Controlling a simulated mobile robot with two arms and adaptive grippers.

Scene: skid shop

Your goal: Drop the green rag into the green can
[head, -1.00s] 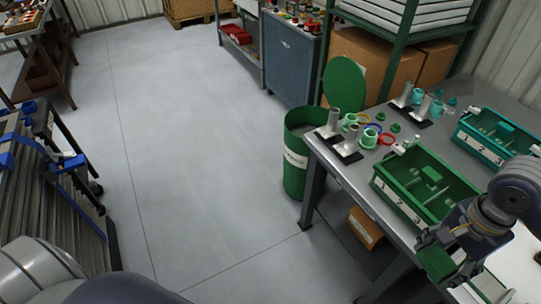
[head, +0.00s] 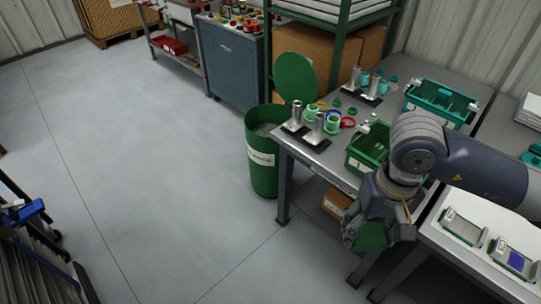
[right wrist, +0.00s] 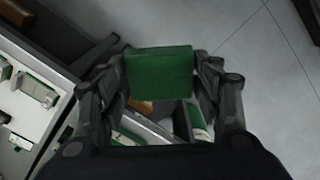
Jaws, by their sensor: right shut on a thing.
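My right gripper (head: 368,232) is shut on the green rag (head: 372,237). The rag looks like a folded green block between the fingers in the right wrist view (right wrist: 160,72). The gripper hangs just off the front edge of the workbench, above the floor side. The green can (head: 264,172) stands on the floor at the bench's left end, left of and farther off than the gripper. Its round lid (head: 295,76) is swung up at the back and its mouth is open. Little of its inside shows. My left gripper is not in view.
The grey workbench (head: 335,165) carries metal posts, coloured rings, a green bin (head: 362,152) partly behind my arm, and a teal bin (head: 440,98). A cardboard box (head: 336,204) sits below it. A green shelf rack stands behind the can.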

